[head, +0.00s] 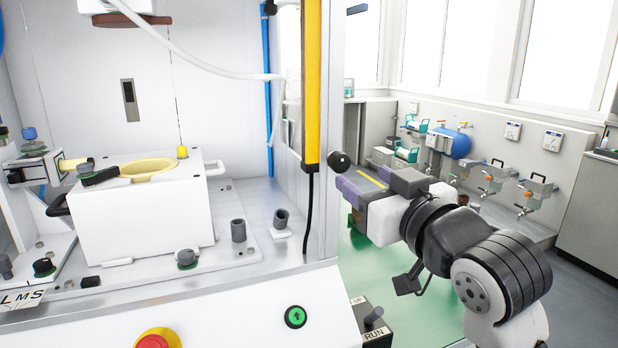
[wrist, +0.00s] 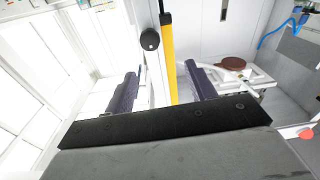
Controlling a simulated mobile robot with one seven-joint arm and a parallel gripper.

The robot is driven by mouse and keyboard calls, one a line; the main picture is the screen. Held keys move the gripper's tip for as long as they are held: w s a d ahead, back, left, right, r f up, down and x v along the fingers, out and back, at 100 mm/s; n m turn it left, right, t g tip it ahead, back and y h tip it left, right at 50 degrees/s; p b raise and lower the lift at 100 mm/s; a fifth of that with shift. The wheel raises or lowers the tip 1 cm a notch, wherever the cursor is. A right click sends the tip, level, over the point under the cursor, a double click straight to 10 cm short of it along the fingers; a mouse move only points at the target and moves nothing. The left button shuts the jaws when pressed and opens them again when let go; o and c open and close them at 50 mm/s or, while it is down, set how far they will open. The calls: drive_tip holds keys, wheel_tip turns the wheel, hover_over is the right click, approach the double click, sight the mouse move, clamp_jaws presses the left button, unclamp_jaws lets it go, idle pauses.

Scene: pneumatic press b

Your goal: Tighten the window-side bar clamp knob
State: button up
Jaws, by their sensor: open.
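The black round knob (head: 339,161) sits on the right, window-facing side of the press frame, beside the yellow vertical bar (head: 312,80). In the wrist view the knob (wrist: 149,39) shows just left of the yellow bar (wrist: 168,60). My gripper (head: 352,190) is to the right of the frame, slightly below the knob in the head view. Its purple fingers are spread and nothing is between them. In the wrist view the knob lies beyond my open gripper (wrist: 163,85), apart from both fingers. The knob's mounting is not clear.
The press frame post (head: 330,215) stands close left of my gripper. A white fixture block (head: 145,215) stands on the press table. A green button (head: 295,317) and red stop button (head: 158,338) are on the front panel. Green floor to the right is mostly open.

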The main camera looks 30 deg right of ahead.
sight(342, 164)
drive_tip(key=shift+m+g+h, duration=0.3)
drive_tip(key=shift+g+h, duration=0.1)
drive_tip(key=x, duration=0.4)
drive_tip(key=p+x, duration=0.1)
drive_tip(key=x, duration=0.2)
drive_tip(key=d+f+p+x, duration=0.1)
drive_tip(key=x, duration=0.3)
drive_tip(key=shift+w+d, duration=0.15)
drive_tip(key=shift+w, duration=0.1)
drive_tip(key=shift+c, duration=0.2)
drive_tip(key=c, duration=0.9)
drive_tip(key=shift+m+p, duration=0.3)
drive_tip(key=shift+p, duration=0.05)
